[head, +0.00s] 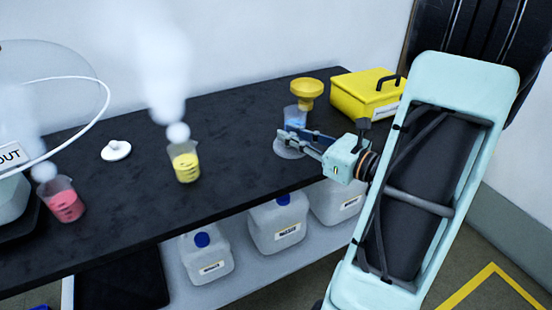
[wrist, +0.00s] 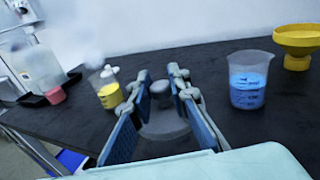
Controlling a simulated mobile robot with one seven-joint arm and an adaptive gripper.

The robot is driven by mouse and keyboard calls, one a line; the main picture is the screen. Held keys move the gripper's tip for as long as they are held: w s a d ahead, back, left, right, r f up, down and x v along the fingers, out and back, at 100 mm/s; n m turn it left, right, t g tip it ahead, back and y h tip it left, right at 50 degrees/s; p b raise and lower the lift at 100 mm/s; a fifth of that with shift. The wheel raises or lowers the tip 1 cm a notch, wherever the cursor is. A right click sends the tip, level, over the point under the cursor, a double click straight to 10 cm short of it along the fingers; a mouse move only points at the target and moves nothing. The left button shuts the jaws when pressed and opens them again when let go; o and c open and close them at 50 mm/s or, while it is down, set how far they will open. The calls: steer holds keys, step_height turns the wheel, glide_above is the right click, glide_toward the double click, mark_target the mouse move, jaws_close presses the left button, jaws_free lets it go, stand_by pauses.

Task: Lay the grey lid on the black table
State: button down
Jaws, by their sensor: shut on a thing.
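The grey lid (head: 288,151) is a round disc with a knob, near the front right of the black table (head: 235,120). My gripper (head: 287,135) is shut on the lid. In the wrist view the lid (wrist: 165,129) shows between the fingers of my gripper (wrist: 160,80), with its knob near the fingertips. The fingers and arm cover part of it. I cannot tell whether its underside touches the table or hangs slightly above it. The bare tabletop also shows in the wrist view (wrist: 205,67).
A blue-filled beaker (head: 295,117) stands close behind the lid, near a yellow funnel (head: 307,92) and yellow box (head: 365,95). A fuming yellow beaker (head: 185,162), a white lid (head: 116,150) and a pink beaker (head: 65,202) are left. Tabletop between yellow and blue beakers is clear.

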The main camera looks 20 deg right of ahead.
steer(key=b, duration=0.2)
glide_above(276, 164)
steer(key=f, duration=0.6)
steer(key=shift+s, duration=0.3)
steer(key=shift+w+f+b, duration=0.15)
steer(key=shift+f+b, duration=0.2)
steer(key=shift+f, duration=0.5)
steer(key=shift+w+f+b, duration=0.1)
steer(key=shift+f+b, duration=0.25)
steer(key=shift+f, duration=0.5)
steer(key=shift+f, duration=0.1)
steer(key=shift+f, duration=0.15)
steer(key=c, duration=1.8)
jaws_free()
steer(key=shift+c, duration=0.2)
steer(key=shift+r, duration=0.2)
